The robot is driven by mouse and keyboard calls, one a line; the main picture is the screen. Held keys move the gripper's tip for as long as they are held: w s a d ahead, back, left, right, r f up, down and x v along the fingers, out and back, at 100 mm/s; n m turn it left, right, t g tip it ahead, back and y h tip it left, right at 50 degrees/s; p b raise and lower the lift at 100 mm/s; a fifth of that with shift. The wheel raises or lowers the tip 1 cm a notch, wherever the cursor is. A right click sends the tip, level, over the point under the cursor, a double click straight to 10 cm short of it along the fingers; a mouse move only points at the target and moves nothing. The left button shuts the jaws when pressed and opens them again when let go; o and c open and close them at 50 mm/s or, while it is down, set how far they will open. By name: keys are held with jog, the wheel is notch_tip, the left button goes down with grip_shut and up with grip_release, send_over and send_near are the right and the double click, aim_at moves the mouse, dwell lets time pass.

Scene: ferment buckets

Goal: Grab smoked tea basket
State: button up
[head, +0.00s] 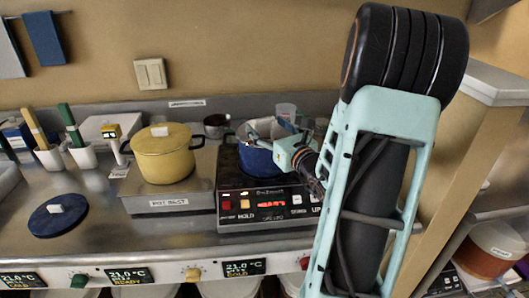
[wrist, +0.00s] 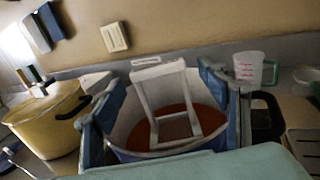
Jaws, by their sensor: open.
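A blue pot (head: 256,160) stands on the hot plate in the head view. In the wrist view the pot's pale inside wall (wrist: 123,122) surrounds reddish-brown liquid. A pale rectangular frame (wrist: 158,70), seemingly the tea basket's handle, rises from the pot, tilted; its lower part reaches to the liquid. I cannot see a basket body. My gripper (wrist: 163,82) is open, with one finger left and one right of the frame, apart from it. In the head view my gripper (head: 270,136) is over the pot; its tips are hard to make out.
A yellow lidded pot (head: 165,155) stands left of the blue pot. A measuring cup (wrist: 249,68) is behind right. The hot plate (head: 262,205) has a front control panel. A blue lid (head: 57,217) lies on the left counter, with bare steel around it.

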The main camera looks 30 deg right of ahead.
jog(key=shift+w, duration=0.85)
jog(key=shift+c, duration=0.4)
